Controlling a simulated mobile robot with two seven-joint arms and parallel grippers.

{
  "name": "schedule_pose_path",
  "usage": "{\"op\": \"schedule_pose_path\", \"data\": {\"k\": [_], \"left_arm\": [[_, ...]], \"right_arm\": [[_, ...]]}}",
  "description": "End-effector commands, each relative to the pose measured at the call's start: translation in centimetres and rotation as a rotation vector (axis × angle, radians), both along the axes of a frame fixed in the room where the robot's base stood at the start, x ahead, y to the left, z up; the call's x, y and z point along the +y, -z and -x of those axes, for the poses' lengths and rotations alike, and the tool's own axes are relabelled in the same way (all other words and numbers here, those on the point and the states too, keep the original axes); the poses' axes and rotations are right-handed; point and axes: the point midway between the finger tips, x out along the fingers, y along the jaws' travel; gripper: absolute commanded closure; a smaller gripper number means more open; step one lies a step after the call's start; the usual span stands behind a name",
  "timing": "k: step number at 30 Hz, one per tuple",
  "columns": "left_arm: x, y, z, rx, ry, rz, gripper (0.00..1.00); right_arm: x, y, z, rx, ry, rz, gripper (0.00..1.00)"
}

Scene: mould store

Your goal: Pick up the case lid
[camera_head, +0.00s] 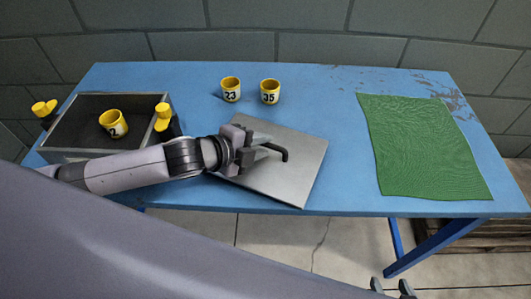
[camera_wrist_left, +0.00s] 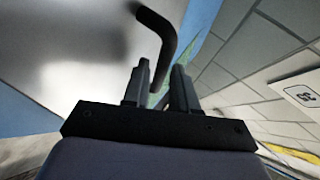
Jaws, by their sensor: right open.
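The case lid (camera_head: 275,185) is a flat grey metal plate lying on the blue table near its front edge. It also fills the upper left of the left wrist view (camera_wrist_left: 70,60). Its black bent handle (camera_head: 283,152) stands up from it; it also shows in the left wrist view (camera_wrist_left: 162,28). My left gripper (camera_head: 264,148) is over the lid, fingers apart. In the left wrist view the handle's lower part runs between the fingers; I see no clear contact. The open case (camera_head: 70,152) stands at the left. My right gripper (camera_head: 391,286) is open and empty below the table's front edge.
A yellow cup (camera_head: 113,123) is inside the case, which has yellow latches. Two numbered cups, 23 (camera_head: 231,89) and 35 (camera_head: 270,91), stand behind the lid. A green mat (camera_head: 422,145) lies at the right. The blue table (camera_head: 345,140) is clear between lid and mat.

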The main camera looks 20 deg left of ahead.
Motion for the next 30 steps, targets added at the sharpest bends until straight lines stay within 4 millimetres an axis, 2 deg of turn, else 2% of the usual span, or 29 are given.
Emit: {"op": "schedule_pose_path", "data": {"k": [10, 12, 13, 23, 30], "left_arm": [[-0.3, 0.3, -0.5, 0.000, 0.000, 0.000, 0.73], [-0.3, 0.3, -0.5, 0.000, 0.000, 0.000, 0.96], [-0.3, 0.3, -0.5, 0.000, 0.000, 0.000, 1.00], [-0.3, 0.1, -0.5, -0.003, 0.001, 0.001, 1.00], [-0.3, -1.7, -0.6, -0.006, 0.001, 0.001, 1.00]], "right_arm": [[0.0, 0.0, 0.0, 0.000, 0.000, 0.000, 0.43], [0.0, 0.0, 0.0, -0.001, 0.000, 0.000, 0.43], [0.0, 0.0, 0.0, -0.001, 0.000, 0.000, 0.43], [0.0, -0.1, -0.1, -0.003, -0.001, 0.000, 0.43], [0.0, -0.4, -0.1, -0.003, 0.000, 0.001, 0.43]]}}
